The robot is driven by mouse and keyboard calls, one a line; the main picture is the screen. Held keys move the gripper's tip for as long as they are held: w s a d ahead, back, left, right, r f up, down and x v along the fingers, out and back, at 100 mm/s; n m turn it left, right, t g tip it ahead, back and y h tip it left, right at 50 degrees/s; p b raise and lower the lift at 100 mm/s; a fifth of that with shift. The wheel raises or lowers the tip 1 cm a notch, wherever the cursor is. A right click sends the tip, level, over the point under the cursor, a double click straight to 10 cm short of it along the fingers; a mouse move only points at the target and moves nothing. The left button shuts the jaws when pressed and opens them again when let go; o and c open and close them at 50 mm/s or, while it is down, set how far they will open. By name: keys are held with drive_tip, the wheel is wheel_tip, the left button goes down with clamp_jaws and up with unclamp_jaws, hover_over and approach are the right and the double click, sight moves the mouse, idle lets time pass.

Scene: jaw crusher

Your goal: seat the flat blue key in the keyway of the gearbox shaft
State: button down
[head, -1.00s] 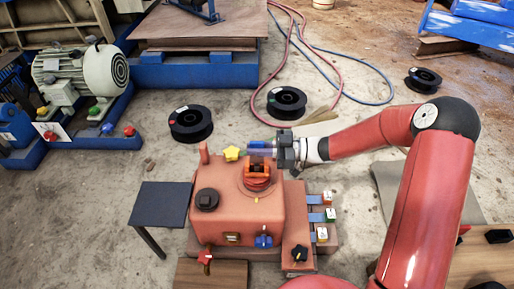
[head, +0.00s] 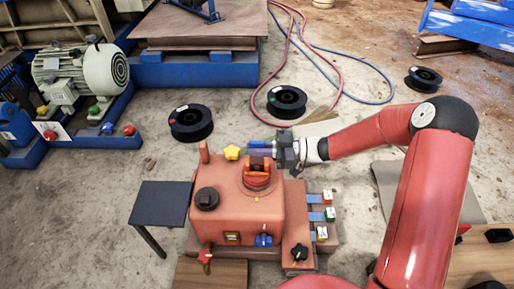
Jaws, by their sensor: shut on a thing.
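The orange-red gearbox (head: 236,213) stands in the middle of the head view. Its upright shaft (head: 257,180), with a bright orange upper part, rises from the top. My gripper (head: 262,148) reaches in from the right and lies level just above and behind the shaft top. It is shut on a small blue piece, which looks like the flat blue key (head: 257,143). The key is mostly hidden by the fingers, and its exact angle is too small to tell. I cannot make out the keyway or any contact between key and shaft.
A yellow star knob (head: 232,152) stands close left of my gripper. A dark cap (head: 207,199) is on the gearbox top. A dark side table (head: 160,203) stands left. Tagged blue tabs (head: 315,216) stick out right. Black reels (head: 191,122) and hoses lie behind on the floor.

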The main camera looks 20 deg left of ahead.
sight(257, 162)
drive_tip(key=shift+f+b, duration=1.45)
drive_tip(key=shift+f, duration=0.9)
drive_tip(key=c, duration=1.4)
unclamp_jaws()
drive_tip(key=v, duration=0.7)
drive_tip(key=shift+d, duration=0.4)
drive_tip(key=shift+w, duration=0.1)
